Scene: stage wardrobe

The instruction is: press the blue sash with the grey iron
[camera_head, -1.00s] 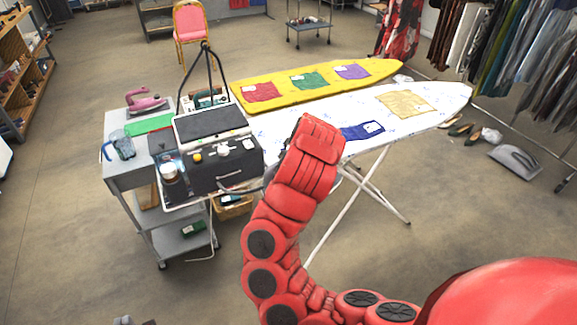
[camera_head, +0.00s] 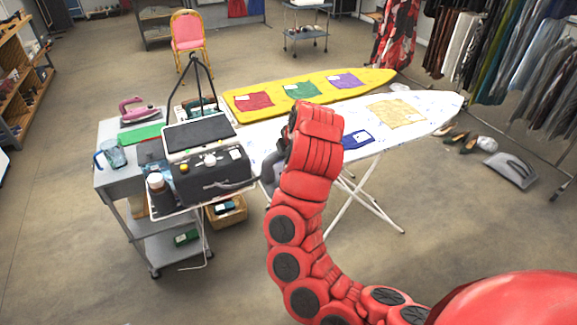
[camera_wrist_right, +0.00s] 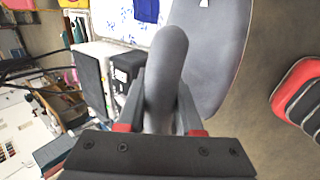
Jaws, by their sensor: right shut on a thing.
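The blue sash (camera_head: 358,140) lies flat on the white ironing board, just right of my right wrist in the head view. It also shows at the top of the right wrist view (camera_wrist_right: 147,10). My right gripper (camera_wrist_right: 160,108) is shut on the handle of the grey iron (camera_wrist_right: 212,60). The iron's broad grey body spreads beyond the fingers in the wrist view and appears apart from the sash. In the head view my red forearm hides most of the gripper, and only a grey bit of the iron (camera_head: 269,170) shows left of it. My left gripper is out of view.
The white board (camera_head: 440,103) also bears a tan cloth (camera_head: 397,112). Behind it, a yellow board (camera_head: 378,77) holds red, green and purple cloths. A grey cart (camera_head: 118,180) with a black machine (camera_head: 212,175) and pink iron (camera_head: 135,108) stands left. Shoes lie on the floor at right.

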